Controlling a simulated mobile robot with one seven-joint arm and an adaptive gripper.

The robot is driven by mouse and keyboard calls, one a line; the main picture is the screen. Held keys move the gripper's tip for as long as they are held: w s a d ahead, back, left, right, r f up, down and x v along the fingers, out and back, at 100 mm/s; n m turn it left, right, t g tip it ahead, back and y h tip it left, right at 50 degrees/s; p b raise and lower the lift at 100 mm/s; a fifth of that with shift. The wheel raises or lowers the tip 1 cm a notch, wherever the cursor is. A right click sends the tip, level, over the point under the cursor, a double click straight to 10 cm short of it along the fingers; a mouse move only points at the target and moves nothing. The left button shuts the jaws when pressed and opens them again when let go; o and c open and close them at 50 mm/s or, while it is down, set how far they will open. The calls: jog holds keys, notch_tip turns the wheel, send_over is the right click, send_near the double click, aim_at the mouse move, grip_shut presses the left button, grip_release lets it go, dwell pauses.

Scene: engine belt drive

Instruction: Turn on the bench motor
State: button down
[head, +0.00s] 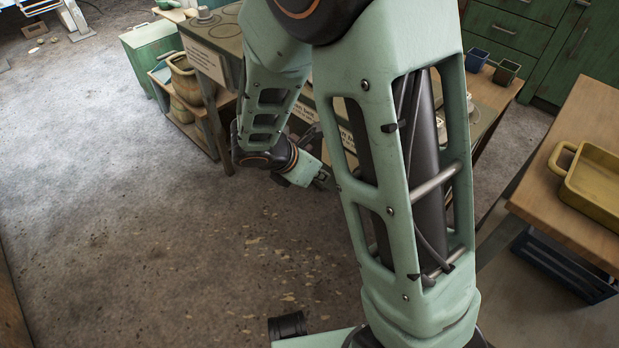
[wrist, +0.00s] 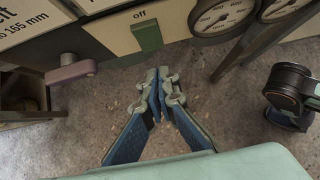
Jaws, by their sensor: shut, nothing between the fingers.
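In the wrist view a cream panel (wrist: 112,32) on the front of the bench carries the word "off" with a green rectangular block (wrist: 147,37) below it. A pinkish lever or handle (wrist: 72,71) sticks out to the left of the panel. My gripper (wrist: 157,82) is shut and empty, its fingertips just below the panel in the picture and apart from the block and the handle. The motor itself cannot be made out. In the head view my arm hides most of the bench front, and my gripper is largely hidden behind it.
Two round gauges (wrist: 222,15) sit right of the panel, by a slanting bench leg (wrist: 248,46). In the head view, a shelf with yellowish pots (head: 184,82) stands left of the bench, and a wooden table with a yellow tray (head: 594,180) stands at right. The left floor is clear.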

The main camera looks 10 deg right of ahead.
jog(key=shift+w+d, duration=0.85)
jog(key=shift+d, duration=0.25)
jog(key=shift+w+d+f, duration=0.2)
jog(key=shift+d+f, duration=0.05)
jog(key=shift+r+p, duration=0.55)
jog(key=shift+r, duration=0.35)
jog(key=shift+d, duration=0.1)
